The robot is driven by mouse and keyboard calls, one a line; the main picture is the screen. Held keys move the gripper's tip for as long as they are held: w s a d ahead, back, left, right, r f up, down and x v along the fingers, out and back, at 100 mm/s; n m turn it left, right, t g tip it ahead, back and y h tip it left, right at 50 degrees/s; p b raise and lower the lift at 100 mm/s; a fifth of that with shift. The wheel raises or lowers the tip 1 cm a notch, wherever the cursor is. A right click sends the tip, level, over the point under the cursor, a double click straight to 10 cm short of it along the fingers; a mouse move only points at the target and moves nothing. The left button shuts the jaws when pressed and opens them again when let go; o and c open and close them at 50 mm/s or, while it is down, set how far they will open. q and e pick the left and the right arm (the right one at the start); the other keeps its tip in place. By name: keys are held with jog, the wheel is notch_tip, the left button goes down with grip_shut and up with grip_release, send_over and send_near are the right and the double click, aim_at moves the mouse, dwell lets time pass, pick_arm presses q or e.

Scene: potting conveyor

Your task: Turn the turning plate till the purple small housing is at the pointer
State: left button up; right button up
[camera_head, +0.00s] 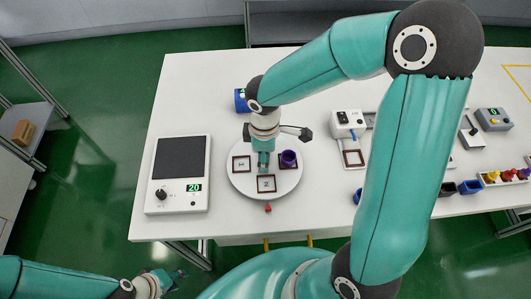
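The round white turning plate (250,190) lies on the table. The purple small housing (288,158) stands on its right side, on a dark square frame. Similar frames without a housing show at the left (241,164) and front (266,184) of the plate. The red pointer (267,207) is at the plate's front edge, nearest the front frame, so the housing is away from it. My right gripper (263,165) points down over the plate's middle; its fingertips are too small to judge. My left gripper (174,278) is low at the bottom left, off the table; its opening is unclear.
A grey device (179,205) with a dark panel, a knob and a display reading 20 stands left of the plate. A blue item (240,101) is behind the plate. A white device (346,125), blue bins (470,187) and a tray of coloured parts (505,176) lie to the right.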

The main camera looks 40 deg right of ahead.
grip_shut()
